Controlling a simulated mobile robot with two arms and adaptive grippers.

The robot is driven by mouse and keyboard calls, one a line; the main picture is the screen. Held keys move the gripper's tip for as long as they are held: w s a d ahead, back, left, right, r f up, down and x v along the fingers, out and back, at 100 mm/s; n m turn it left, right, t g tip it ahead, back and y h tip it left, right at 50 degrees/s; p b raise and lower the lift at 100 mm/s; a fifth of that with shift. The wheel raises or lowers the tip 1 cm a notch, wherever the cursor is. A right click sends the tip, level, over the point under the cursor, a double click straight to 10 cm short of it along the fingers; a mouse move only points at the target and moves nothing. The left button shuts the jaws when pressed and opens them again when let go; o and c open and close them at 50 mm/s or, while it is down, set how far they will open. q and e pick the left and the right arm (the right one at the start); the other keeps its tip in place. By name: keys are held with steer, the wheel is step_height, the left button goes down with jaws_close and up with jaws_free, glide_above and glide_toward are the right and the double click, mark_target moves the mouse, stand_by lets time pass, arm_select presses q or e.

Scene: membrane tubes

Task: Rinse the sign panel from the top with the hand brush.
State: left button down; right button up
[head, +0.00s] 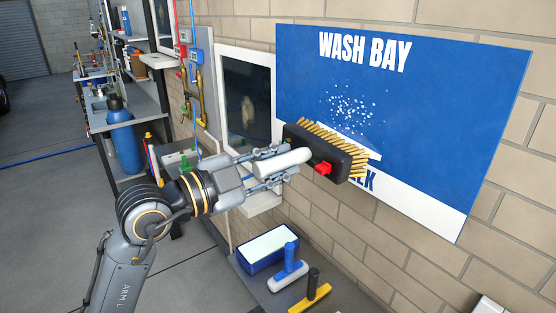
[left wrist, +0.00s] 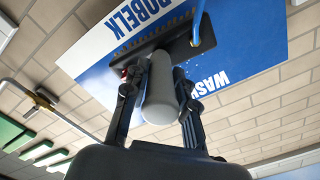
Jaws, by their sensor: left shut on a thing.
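The sign panel (head: 420,110) is blue with a white lower band and "WASH BAY" lettering, fixed to the brick wall; it also shows in the left wrist view (left wrist: 245,62). White specks or droplets show near its middle. The hand brush (head: 328,152) has a black head, yellow bristles, a red part and a pale handle. My left gripper (head: 278,166) is shut on the handle. The brush head is in front of the panel's lower left part, bristles toward it; I cannot tell whether they touch. The brush also shows in the left wrist view (left wrist: 160,85). My right gripper is not in view.
Below the panel, a shelf holds a blue tray (head: 267,250), a blue-handled tool (head: 289,268) and a yellow squeegee-like tool (head: 311,292). A dark window (head: 246,100) is left of the panel. A blue bottle (head: 122,135) stands on the rack at left.

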mark_target(256, 169)
arm_select(q)
steer(key=shift+r, duration=0.2)
steer(key=shift+p+v, duration=0.5)
steer(key=shift+v, duration=4.6)
steer(key=shift+d+f, duration=0.1)
